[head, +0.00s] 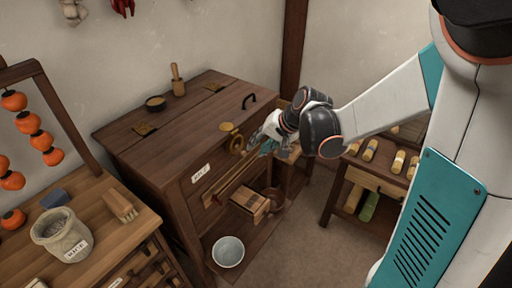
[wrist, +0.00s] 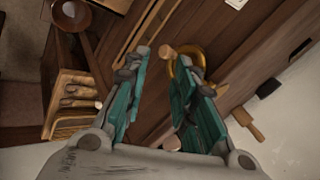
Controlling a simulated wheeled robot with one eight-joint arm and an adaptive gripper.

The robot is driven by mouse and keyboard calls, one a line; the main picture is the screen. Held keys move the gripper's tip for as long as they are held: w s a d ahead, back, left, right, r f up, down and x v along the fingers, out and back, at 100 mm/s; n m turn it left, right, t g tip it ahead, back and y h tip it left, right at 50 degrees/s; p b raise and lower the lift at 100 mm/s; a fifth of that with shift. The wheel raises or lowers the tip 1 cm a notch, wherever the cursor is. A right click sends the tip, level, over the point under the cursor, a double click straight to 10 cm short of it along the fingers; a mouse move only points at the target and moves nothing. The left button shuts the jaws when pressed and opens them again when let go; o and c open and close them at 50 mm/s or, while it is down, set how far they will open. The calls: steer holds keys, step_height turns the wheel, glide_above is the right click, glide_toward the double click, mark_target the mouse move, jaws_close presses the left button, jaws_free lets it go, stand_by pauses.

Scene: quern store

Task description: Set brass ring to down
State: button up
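The brass ring (head: 237,145) is on the upper front of the dark wooden chest (head: 170,165), below a round brass plate (head: 226,127) at the lid edge. My gripper (head: 262,142) is close to the ring on its right side in the head view. In the wrist view the brass ring (wrist: 201,57) shows behind and beside the right fingertip, partly hidden by that finger. My gripper (wrist: 154,52) has its two fingers apart, with chest wood showing between them. Whether a finger touches the ring I cannot tell.
A wooden rail (head: 232,178) runs across the chest front below the ring. A side table (head: 357,178) stands right. A bench with a jar (head: 61,236) and brush (head: 120,206) stands left.

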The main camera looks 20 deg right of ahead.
steer(key=shift+r, duration=0.1)
steer(key=shift+c, duration=0.2)
steer(key=shift+d, duration=0.1)
steer(key=c, duration=0.4)
steer(key=shift+s+d+r+m+p, duration=0.1)
steer(key=shift+s+d+m+p, duration=0.15)
steer(key=shift+m, duration=0.35)
steer(key=shift+s+d+m+p, duration=0.15)
steer(key=shift+d+m, duration=0.15)
steer(key=shift+m, duration=0.3)
jaws_close()
steer(key=s+d+r+m+y+p, duration=0.1)
steer(key=s+d+m+p, duration=0.15)
steer(key=m, duration=0.65)
steer(key=s+d+m+y+p, duration=0.15)
steer(key=d+m, duration=0.25)
steer(key=m, duration=0.4)
steer(key=a+r+b+x, duration=0.1)
steer(key=b+x, duration=0.3)
steer(key=x, duration=0.9)
steer(key=shift+w+a+r+g, duration=0.15)
steer(key=shift+w+r+g, duration=0.15)
steer(key=shift+w, duration=0.15)
